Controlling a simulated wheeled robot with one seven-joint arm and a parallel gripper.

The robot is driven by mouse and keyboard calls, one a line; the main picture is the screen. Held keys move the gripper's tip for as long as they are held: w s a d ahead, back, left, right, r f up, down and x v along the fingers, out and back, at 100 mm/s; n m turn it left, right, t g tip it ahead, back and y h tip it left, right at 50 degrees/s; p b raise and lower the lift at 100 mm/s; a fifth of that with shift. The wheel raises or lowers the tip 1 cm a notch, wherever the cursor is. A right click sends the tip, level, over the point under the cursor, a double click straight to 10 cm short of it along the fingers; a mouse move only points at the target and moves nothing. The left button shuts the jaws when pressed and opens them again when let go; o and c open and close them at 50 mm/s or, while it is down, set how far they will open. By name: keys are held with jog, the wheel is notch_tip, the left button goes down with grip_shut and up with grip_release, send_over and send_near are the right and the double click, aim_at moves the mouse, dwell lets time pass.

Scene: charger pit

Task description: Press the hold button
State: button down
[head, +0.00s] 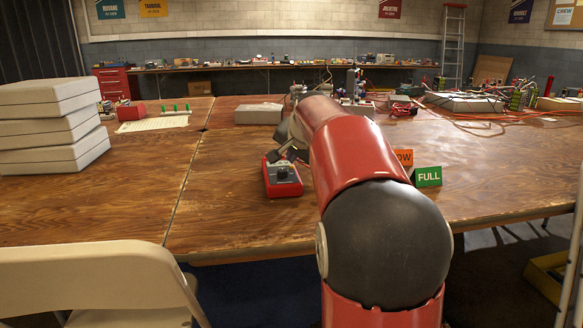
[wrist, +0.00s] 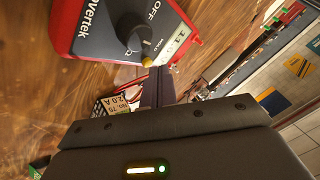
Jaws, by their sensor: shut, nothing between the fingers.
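The red meter (head: 283,179) lies on the wooden table, left of my arm. In the wrist view the meter (wrist: 88,30) shows a dark dial, "OFF" and "HOLD" labels and a display with digits. A small round yellow button (wrist: 148,61) sits near the "HOLD" label at the meter's edge. My gripper (wrist: 155,75) is shut and empty, its fingertips right at the yellow button. I cannot tell whether they touch it or whether it is pressed in. In the head view my gripper (head: 277,156) is over the meter's far side, partly hidden by my arm.
A green "FULL" sign (head: 428,177) and a partly hidden orange sign (head: 404,158) stand right of my arm. A grey case (head: 258,113) lies behind the meter. Stacked pale cases (head: 50,125) stand at left. A folding chair (head: 95,280) is in front. The table left of the meter is clear.

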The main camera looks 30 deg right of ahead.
aim_at(292, 170)
jog(key=shift+f+b, duration=0.3)
jog(key=shift+f, duration=0.1)
dwell(0.5)
jog(key=shift+r, duration=0.1)
jog(key=shift+r+p, duration=0.7)
jog(key=shift+p, duration=0.1)
jog(key=shift+r, duration=0.1)
notch_tip(292, 170, up, 5)
jog(key=p, duration=0.4)
dwell(0.7)
